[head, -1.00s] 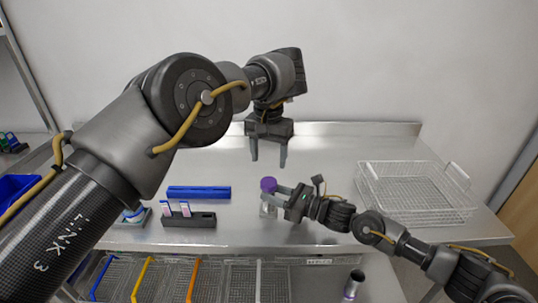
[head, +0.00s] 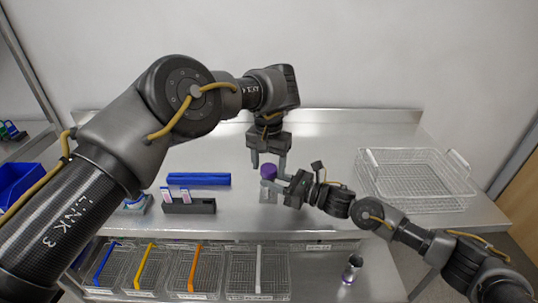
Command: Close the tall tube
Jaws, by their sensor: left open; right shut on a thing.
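The tall tube (head: 268,195) stands at the middle of the steel table, a clear body with a purple cap (head: 269,172) at its top. I cannot tell whether the cap is seated fully or loose. My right gripper (head: 272,184) comes in from the right and is shut on the tube just below the cap, hiding part of the body. My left gripper (head: 268,165) points down from above, open, with its fingertips on either side of the cap at about its height. I cannot tell whether they touch it.
A wire basket (head: 412,207) stands at the right of the table. A blue bar (head: 199,179) and a dark rack (head: 190,206) with small labelled items lie left. Wire baskets with coloured handles and a metallic cup (head: 351,270) are on the shelf below.

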